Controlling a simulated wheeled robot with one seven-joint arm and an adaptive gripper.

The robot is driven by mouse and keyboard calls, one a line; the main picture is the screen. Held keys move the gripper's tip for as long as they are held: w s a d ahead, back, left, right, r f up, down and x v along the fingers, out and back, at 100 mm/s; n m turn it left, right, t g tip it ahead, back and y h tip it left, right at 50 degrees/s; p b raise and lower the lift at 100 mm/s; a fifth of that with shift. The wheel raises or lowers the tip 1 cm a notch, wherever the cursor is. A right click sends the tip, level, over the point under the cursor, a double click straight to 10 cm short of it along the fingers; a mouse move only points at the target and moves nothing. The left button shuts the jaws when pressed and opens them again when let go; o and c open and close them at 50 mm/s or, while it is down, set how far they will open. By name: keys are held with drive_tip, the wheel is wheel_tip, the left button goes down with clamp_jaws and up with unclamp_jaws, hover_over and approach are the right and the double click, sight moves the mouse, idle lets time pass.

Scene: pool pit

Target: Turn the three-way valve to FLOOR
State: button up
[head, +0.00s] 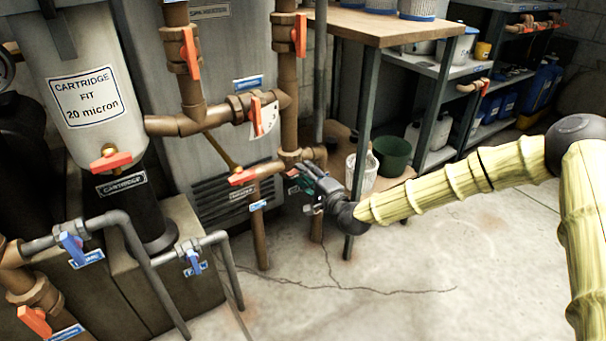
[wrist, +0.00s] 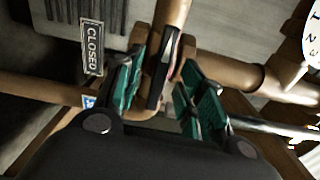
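My gripper (head: 306,180) is low by the copper pipework, just left of the wooden bench's leg. No label reading FLOOR is legible, so I cannot tell for sure which valve is the three-way one. A red-handled valve with a numbered white dial (head: 265,118) is higher up.
A CLOSED tag (wrist: 91,47) hangs left of the fingers. A red-handled valve (head: 243,176) is close left of my gripper. The wooden bench (head: 385,24), a white bucket (head: 361,172) and a green bucket (head: 391,155) stand to the right. The front floor is clear.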

drive_tip(key=p+v, duration=0.1)
drive_tip(key=v, duration=0.6)
drive_tip(key=shift+p, duration=0.35)
